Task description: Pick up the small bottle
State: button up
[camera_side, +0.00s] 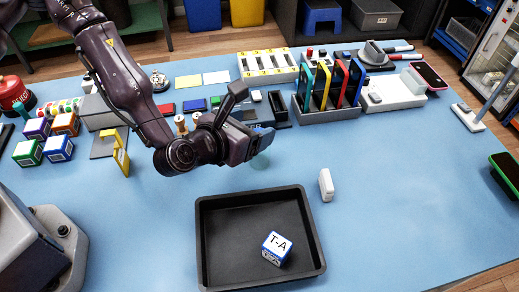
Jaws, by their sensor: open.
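My gripper (263,140) is open above the blue table, behind the black tray, with its jaws toward the right. A pale green, see-through thing (260,162) shows on the table just below the jaws; it may be the small bottle, but its shape is unclear and the gripper hides part of it. I cannot tell whether the jaws are around it or above it. A small white upright piece (326,185) stands right of the gripper, apart from it; I cannot tell what it is.
A black tray (204,245) in front holds a T-A cube (277,248). A rack of colored phones (325,110) stands behind, right of the gripper. Several colored cubes (58,147) and a yellow stand (121,155) are at left. The right front table is clear.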

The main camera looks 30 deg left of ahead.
jog(key=w+f, duration=0.4)
jog(key=f, duration=0.1)
jog(key=shift+w+d+f, duration=0.1)
jog(key=shift+w+d, duration=0.15)
jog(key=shift+w, duration=0.05)
jog(key=c, duration=1)
jog(key=shift+c, duration=0.2)
